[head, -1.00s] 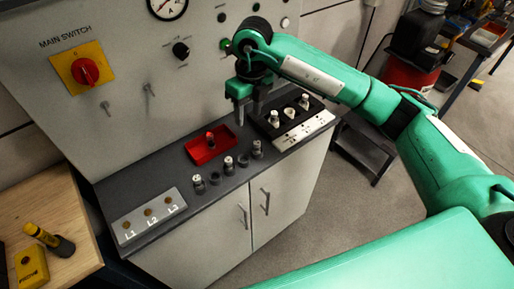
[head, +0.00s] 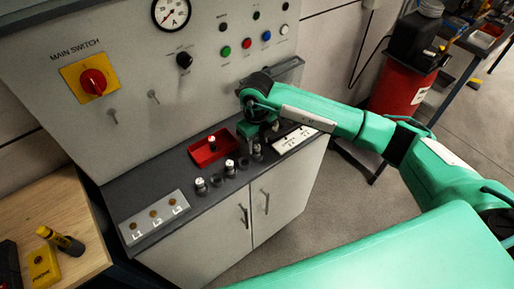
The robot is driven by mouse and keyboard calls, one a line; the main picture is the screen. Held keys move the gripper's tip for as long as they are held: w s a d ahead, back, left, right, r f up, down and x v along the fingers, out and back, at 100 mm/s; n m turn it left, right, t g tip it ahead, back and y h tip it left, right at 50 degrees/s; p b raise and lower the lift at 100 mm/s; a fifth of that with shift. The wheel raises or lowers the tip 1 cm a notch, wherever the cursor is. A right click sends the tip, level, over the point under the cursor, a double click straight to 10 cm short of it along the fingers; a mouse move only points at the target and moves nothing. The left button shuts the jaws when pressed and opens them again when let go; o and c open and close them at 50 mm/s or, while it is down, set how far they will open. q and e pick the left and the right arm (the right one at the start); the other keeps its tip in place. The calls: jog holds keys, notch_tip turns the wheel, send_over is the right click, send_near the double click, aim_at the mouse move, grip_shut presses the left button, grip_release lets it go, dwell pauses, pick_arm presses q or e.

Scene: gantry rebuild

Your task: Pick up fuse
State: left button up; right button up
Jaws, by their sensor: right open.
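My right gripper (head: 256,147) is open and points down at the back right of the grey cabinet top, over the right end of the row of fuse sockets. A small post (head: 257,154) shows just below its fingers; whether they touch it is unclear. Two fuses with pale caps stand upright in the row, one at the left (head: 200,184) and one in the middle (head: 229,166). A small upright piece (head: 212,143) stands in the red tray (head: 202,157). My left gripper is out of view.
The upright panel with the main switch (head: 93,81), gauge (head: 171,12) and several buttons stands close behind the gripper. A plate with L1, L2 and L3 labels (head: 154,217) lies at the front left. A wooden table (head: 70,205) holds yellow tools. A red drum (head: 401,100) stands at right.

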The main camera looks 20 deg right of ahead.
jog(key=shift+s+f, duration=0.1)
jog(key=shift+f, duration=1.05)
grip_shut()
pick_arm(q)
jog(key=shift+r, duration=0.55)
pick_arm(e)
jog(key=shift+r, duration=0.1)
